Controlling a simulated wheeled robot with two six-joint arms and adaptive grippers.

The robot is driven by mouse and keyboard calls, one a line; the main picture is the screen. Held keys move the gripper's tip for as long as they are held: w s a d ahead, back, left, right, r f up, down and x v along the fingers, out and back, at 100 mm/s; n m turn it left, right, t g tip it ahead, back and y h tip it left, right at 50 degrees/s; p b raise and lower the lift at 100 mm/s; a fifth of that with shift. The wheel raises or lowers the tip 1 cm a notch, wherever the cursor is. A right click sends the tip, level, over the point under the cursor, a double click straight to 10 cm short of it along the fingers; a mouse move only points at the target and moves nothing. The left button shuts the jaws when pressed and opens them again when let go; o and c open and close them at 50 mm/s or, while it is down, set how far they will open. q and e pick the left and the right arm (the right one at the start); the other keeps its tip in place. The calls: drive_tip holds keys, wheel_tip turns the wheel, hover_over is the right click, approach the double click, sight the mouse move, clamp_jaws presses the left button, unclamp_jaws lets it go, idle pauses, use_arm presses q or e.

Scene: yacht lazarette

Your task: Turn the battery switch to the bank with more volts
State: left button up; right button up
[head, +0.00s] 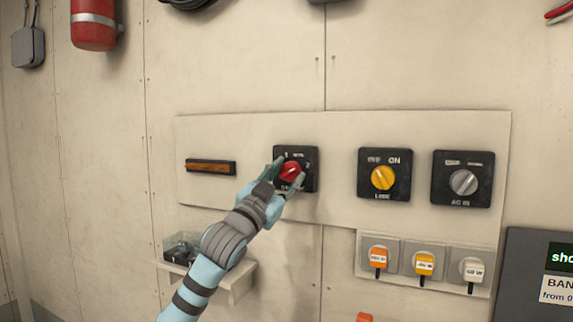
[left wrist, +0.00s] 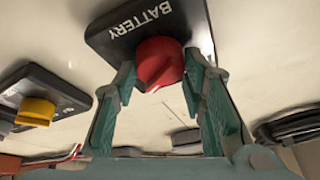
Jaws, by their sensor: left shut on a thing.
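The battery switch (head: 310,155) is a black square plate on the pale wall panel, with a red round knob (head: 291,172). Its plate shows "1" at upper left and what looks like "2" at right. In the left wrist view the red knob (left wrist: 159,63) sits under the word "BATTERY". My left gripper (head: 289,174) is shut on the red knob, one finger on each side. The fingers hide part of the plate's lettering and the knob's pointer. My right gripper is not in view.
A yellow-knob switch (head: 383,178) and a grey-knob switch (head: 463,182) are to the right. Below them are sockets with labelled plugs (head: 423,264). A small shelf (head: 232,281) holds a clear box. A slim brown-faced bar (head: 210,167) is left of the battery switch.

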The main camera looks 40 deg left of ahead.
use_arm(q)
drive_tip(key=shift+r+m+h+p, duration=0.1)
drive_tip(key=shift+m+h+p, duration=0.85)
drive_tip(key=shift+m, duration=0.55)
drive_tip(key=o, duration=1.1)
drive_tip(key=shift+a, duration=0.1)
wheel_tip(320, 180, up, 10)
drive_tip(key=shift+o, duration=0.3)
